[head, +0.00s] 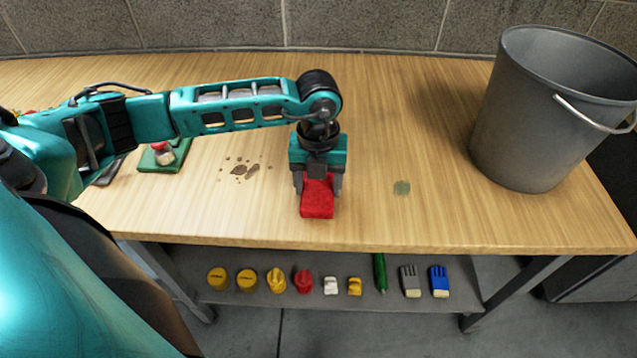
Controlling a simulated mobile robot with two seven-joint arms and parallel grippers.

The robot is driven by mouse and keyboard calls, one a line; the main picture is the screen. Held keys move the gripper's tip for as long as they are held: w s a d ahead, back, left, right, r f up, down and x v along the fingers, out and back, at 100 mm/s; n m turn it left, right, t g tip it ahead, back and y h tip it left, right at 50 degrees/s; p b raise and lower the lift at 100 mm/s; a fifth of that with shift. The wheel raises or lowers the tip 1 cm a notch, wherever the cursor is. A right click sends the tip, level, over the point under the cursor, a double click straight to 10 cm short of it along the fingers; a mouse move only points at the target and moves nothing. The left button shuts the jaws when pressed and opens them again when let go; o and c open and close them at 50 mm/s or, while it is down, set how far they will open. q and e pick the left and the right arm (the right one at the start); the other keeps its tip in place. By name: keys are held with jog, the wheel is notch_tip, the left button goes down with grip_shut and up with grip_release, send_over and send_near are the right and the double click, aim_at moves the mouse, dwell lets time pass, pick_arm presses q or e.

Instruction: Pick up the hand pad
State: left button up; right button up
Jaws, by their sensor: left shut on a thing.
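A red pad (317,198), which appears to be the hand pad, is on or just above the wooden table near its front edge. My left gripper (318,186) points down over it, with one dark finger on each side, and is shut on it. The far part of the pad is hidden under the gripper. I cannot tell whether the pad touches the table. My right gripper is not in view.
A grey bucket (535,120) stands at the table's right. Brown stains (243,169) and a greenish stain (402,188) mark the wooden table (430,140). A green pad (160,158) with an object on it lies left. A lower shelf (230,299) holds several small tools.

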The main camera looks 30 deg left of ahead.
aim_at(318, 187)
pick_arm(q)
notch_tip(318, 187, up, 20)
jog(key=p, duration=0.1)
jog(key=shift+p, duration=0.35)
